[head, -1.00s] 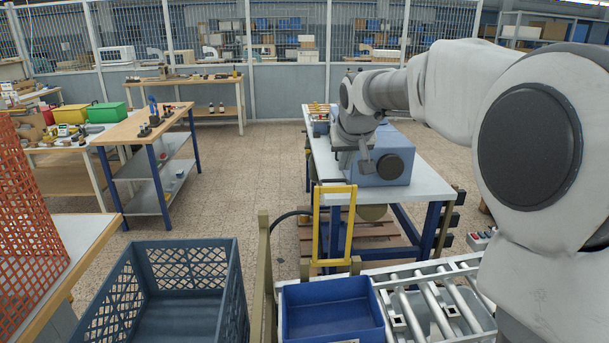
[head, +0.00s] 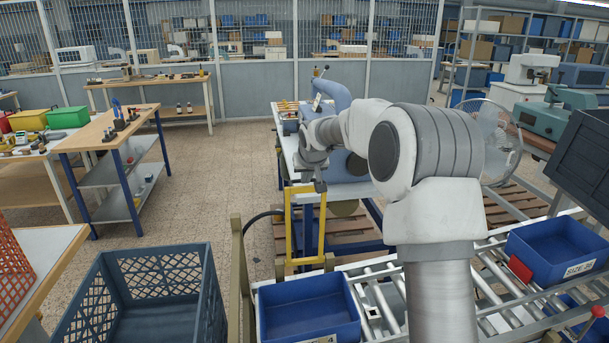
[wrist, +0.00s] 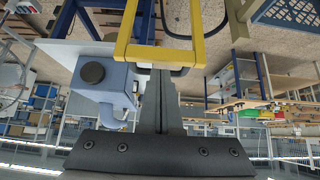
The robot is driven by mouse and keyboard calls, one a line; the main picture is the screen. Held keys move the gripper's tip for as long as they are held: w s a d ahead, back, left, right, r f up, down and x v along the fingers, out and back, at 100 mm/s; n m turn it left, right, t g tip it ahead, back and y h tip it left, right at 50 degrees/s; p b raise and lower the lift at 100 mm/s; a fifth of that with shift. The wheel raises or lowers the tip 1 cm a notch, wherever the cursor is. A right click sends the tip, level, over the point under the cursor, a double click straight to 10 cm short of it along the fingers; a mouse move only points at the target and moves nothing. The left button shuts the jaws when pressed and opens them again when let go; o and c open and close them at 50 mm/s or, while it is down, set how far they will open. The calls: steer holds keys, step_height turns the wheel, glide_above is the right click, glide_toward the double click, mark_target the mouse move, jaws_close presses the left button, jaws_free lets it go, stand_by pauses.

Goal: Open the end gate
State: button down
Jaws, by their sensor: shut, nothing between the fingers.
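The end gate is a yellow frame (head: 289,232) standing upright at the far end of the roller conveyor, behind the blue tray. My gripper (head: 320,184) is at the gate's top right corner in the head view. In the wrist view the yellow bar (wrist: 150,53) crosses just past the tips of my gripper (wrist: 168,76). The fingers are together with nothing between them. The tips are at or very near the bar; I cannot tell whether they touch it.
A blue tray (head: 308,311) sits on the roller conveyor (head: 376,310) near the gate. A grey-blue crate (head: 147,312) stands left of it. A bench with a blue machine (head: 342,168) lies beyond the gate. Another blue tray (head: 556,252) is at right. Open floor lies left of the bench.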

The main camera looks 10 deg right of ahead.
steer(key=shift+w+f+p, duration=0.2)
steer(key=shift+w+f, duration=0.2)
steer(key=shift+w, duration=0.3)
steer(key=shift+w+f+p, duration=0.2)
steer(key=shift+w+f, duration=0.15)
steer(key=shift+w, duration=0.35)
steer(key=shift+w, duration=0.1)
steer(key=w+f+p, duration=0.2)
steer(key=w+p, duration=0.4)
steer(key=w, duration=0.5)
steer(key=shift+p, duration=0.3)
steer(key=shift+r, duration=0.2)
